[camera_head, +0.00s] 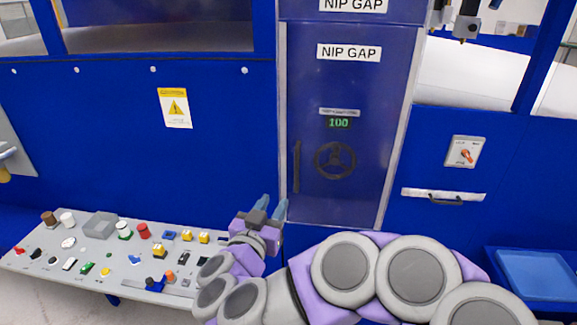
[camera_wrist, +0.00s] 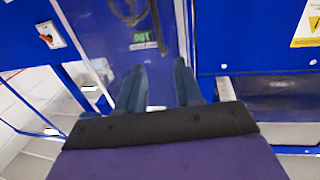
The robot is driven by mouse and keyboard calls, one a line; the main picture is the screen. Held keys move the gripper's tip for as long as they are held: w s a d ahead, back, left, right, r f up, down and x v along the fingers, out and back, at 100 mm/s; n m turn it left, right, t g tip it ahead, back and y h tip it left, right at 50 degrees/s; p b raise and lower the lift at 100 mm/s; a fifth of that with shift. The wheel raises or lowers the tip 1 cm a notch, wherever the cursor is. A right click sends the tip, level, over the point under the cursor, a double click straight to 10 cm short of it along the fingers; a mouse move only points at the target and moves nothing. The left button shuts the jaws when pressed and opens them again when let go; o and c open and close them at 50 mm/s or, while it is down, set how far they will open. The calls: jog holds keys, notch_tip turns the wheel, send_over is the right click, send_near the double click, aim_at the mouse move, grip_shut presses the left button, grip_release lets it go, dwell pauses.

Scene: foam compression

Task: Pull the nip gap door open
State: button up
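The nip gap door (camera_head: 345,95) is a blue panel in a grey frame and looks closed. A dark vertical handle (camera_head: 297,166) sits on its left side, beside a black handwheel (camera_head: 335,160) and below a green "100" display (camera_head: 338,124). My gripper (camera_head: 273,204) is below and left of the handle, apart from it, with its blue fingers spread and nothing between them. In the wrist view, which looks upside down, my gripper's two fingers (camera_wrist: 158,68) point toward the door (camera_wrist: 100,40). The handle (camera_wrist: 158,28) lies beyond the fingertips, and the handwheel (camera_wrist: 128,10) is partly cut off.
A control panel (camera_head: 130,263) with several buttons and knobs stands at the lower left, near my arm. A small drawer-like handle (camera_head: 444,196) and a switch box (camera_head: 466,152) are on the right wall. A blue bin (camera_head: 535,275) sits at the lower right.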

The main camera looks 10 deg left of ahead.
aim_at(296, 168)
jog(key=shift+b+x, duration=1.9)
jog(key=shift+x, duration=6.8)
jog(key=shift+f, duration=0.15)
jog(key=shift+c, duration=0.5)
jog(key=shift+s, duration=0.1)
grip_shut()
